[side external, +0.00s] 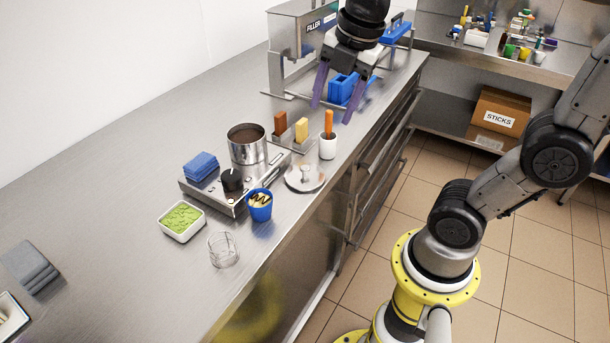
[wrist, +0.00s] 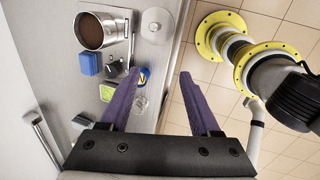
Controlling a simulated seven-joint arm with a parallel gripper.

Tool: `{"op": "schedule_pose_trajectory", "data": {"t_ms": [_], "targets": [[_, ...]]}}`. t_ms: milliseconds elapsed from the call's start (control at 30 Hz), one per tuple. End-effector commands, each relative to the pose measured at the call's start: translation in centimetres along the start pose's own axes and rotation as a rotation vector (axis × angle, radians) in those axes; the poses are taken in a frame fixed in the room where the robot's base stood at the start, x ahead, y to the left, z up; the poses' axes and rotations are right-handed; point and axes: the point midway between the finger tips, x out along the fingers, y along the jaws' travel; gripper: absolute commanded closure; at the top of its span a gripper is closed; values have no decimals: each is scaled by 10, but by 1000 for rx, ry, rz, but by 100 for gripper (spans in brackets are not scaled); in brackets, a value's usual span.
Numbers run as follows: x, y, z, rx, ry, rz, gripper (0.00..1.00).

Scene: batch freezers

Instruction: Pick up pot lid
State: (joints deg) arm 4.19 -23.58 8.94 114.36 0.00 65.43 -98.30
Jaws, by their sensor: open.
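The pot lid (side external: 305,177) is a flat round metal disc with a small knob. It lies on the steel counter just right of the hot plate, near the counter's front edge. It also shows in the wrist view (wrist: 156,25) at the top. The pot (side external: 247,150), a steel cylinder with brown contents, stands on the hot plate (side external: 213,191) beside it. My gripper (side external: 331,108) has two purple fingers spread apart, with nothing between them. It is above the counter, higher than the lid and farther along the counter. The fingers also show in the wrist view (wrist: 158,88).
A white cup with an orange handle (side external: 328,146) stands close behind the lid. A blue cup (side external: 259,205) stands in front of it. The filler machine (side external: 301,35) stands at the back.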

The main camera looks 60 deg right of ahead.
Motion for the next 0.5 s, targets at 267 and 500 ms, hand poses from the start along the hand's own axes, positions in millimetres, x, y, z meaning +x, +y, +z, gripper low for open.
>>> {"op": "schedule_pose_trajectory", "data": {"t_ms": [267,500], "targets": [[54,58,34,-274,51,-192,36],[84,58,44,-243,71,-256,36]]}}
